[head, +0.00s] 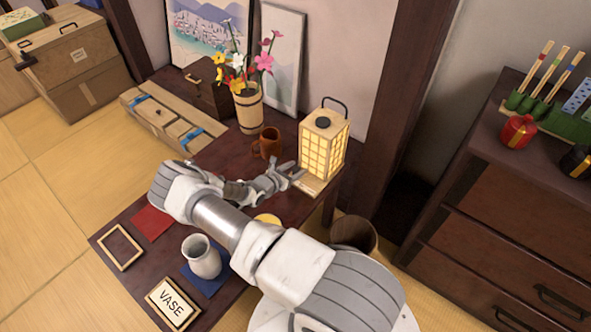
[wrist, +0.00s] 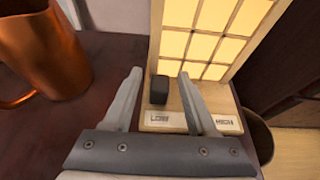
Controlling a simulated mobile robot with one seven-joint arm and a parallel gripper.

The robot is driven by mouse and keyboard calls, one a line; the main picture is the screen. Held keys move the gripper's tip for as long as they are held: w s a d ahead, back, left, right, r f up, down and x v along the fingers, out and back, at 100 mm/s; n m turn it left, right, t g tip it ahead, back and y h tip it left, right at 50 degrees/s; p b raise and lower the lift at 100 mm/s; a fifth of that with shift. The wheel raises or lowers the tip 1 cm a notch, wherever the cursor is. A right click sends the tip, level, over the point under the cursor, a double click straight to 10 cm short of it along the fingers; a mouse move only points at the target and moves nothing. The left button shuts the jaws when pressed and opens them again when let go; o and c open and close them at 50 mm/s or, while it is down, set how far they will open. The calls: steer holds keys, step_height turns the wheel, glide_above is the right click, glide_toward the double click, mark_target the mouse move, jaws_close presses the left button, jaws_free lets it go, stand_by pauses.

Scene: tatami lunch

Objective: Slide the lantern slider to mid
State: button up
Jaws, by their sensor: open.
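The lantern (head: 322,145) stands lit at the right end of the dark low table, with a grid of glowing panes and a dark handle on top. In the wrist view its lit panes (wrist: 208,42) rise behind a wooden base strip. The dark slider knob (wrist: 159,89) sits at the left end of that strip, above the LOW label (wrist: 160,118); the HIGH label (wrist: 226,123) is at the right end. My gripper (wrist: 160,75) is open, with one finger left of the knob and the other right of it. I cannot tell whether either finger touches it.
A copper mug (wrist: 40,45) stands close on the left; it also shows in the head view (head: 267,143). A flower bucket (head: 249,108) is behind it. A white vase (head: 201,257) and a VASE sign (head: 172,304) are at the table's near end.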

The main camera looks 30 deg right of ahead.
jaws_close()
stand_by(1.4)
